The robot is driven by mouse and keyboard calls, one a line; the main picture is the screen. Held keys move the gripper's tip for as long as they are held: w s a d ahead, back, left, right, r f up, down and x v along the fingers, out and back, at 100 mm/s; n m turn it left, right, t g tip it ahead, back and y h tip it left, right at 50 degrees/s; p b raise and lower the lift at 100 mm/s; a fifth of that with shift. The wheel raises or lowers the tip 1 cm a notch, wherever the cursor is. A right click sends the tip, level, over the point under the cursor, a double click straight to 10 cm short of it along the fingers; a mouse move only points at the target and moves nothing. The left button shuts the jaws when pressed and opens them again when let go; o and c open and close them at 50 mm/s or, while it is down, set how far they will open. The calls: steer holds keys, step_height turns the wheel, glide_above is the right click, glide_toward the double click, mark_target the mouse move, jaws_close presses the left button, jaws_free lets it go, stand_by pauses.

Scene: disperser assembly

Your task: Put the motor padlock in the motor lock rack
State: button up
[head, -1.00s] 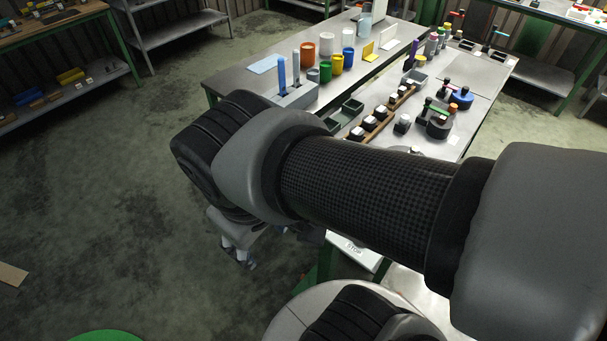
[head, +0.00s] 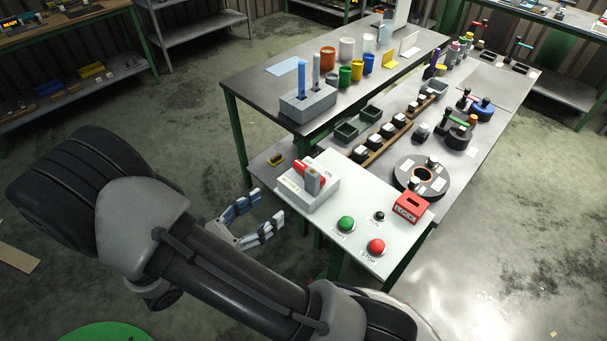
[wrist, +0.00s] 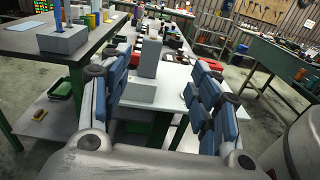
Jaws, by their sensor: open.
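My gripper (head: 268,206) is open and empty, left of the white panel's switch box (head: 308,190) and apart from it. The switch box has a grey lever (head: 313,180) and a red part (head: 300,168) beside it; I cannot tell whether that red part is the motor padlock. A red block with a dark slot and a "LOCK" label (head: 411,207) sits at the panel's right edge; it looks like the lock rack. In the wrist view, the box (wrist: 139,91) and lever (wrist: 150,60) show between the spread blue fingers of my gripper (wrist: 162,68).
The white panel (head: 330,230) carries a green button (head: 346,224), a red stop button (head: 376,246) and a small black knob (head: 379,216). A dark ring (head: 421,178) stands behind the red block. A grey bench (head: 262,90) stands behind left. Open floor lies left.

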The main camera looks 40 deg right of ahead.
mark_target(309, 175)
steer(key=shift+n+t, duration=0.3)
steer(key=d+b, duration=0.1)
steer(key=d, duration=0.4)
steer(key=w+d+b, duration=0.1)
steer(key=d, duration=0.5)
steer(key=w+d+f+b, duration=0.1)
steer(key=d, duration=0.5)
steer(key=shift+f, duration=0.1)
steer(key=shift+c, duration=0.4)
steer(key=c, duration=1.2)
